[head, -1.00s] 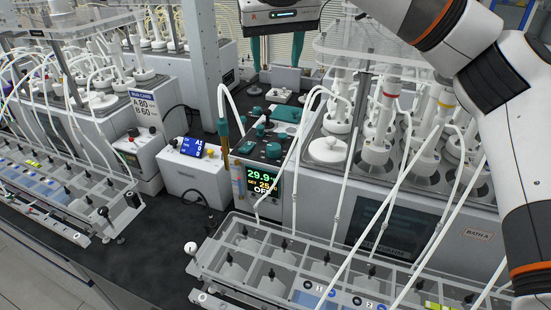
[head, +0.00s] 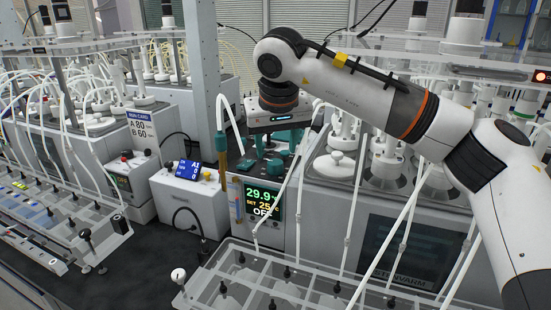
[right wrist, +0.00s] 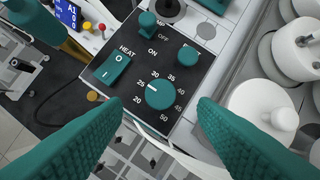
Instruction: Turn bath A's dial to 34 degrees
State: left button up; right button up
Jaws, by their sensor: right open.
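Bath A's dial (right wrist: 159,95) is a round teal knob on a black panel in the right wrist view. Its white mark points up-left, at about 25 on the printed scale from 20 to 50. The bath's display (head: 263,201) reads 29.9, SET 25 and OFF. My right gripper (right wrist: 160,108) is open; its two teal fingers flank the dial in the picture and appear apart from it. My left gripper is not in view.
A teal HEAT rocker switch (right wrist: 113,68) and another teal knob (right wrist: 188,56) sit close to the dial. White vessels (right wrist: 262,110) stand right of the panel. A white box with a blue display (head: 190,172) stands left. Thin tubes cross in front of the bath.

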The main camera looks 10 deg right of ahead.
aim_at(275, 162)
jog(key=shift+x, duration=2.4)
jog(key=shift+s, duration=0.1)
jog(key=c, duration=1)
jog(key=shift+o, duration=0.2)
jog(key=shift+r, duration=0.1)
jog(key=shift+p, duration=0.3)
